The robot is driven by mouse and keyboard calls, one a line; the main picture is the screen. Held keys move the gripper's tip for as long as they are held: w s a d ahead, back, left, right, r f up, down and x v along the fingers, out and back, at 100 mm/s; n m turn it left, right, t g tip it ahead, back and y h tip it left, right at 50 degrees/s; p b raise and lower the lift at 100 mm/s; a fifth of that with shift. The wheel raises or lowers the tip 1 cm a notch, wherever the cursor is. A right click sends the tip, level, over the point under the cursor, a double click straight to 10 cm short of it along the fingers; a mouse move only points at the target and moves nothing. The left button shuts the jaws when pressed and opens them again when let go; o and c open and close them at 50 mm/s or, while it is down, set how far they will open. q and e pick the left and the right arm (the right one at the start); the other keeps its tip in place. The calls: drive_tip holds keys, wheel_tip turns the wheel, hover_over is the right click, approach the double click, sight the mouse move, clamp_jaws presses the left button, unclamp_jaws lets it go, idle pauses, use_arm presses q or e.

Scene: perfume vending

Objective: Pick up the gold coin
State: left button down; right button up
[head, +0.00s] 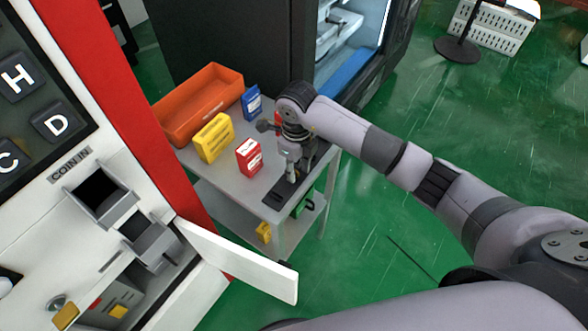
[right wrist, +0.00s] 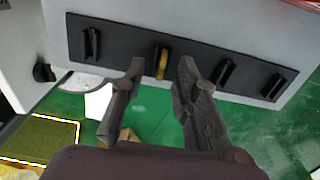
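The gold coin (right wrist: 162,63) stands on edge in a slot of a black holder strip (right wrist: 200,68) in the right wrist view. My right gripper (right wrist: 160,72) is open, with one finger on each side of the coin and a visible gap to each. In the head view my right gripper (head: 291,172) points down at the black strip (head: 277,197) on the grey table's near right edge. The coin cannot be made out there. My left gripper is not in view.
On the grey table (head: 225,172) are an orange bin (head: 176,128), a yellow box (head: 214,138), a red box (head: 249,157) and a blue box (head: 251,103). The vending machine's coin inlet (head: 103,200) and an open white flap (head: 240,262) are at left. Green floor lies right.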

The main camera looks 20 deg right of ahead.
drive_tip(key=shift+c, duration=0.3)
clamp_jaws()
idle(0.5)
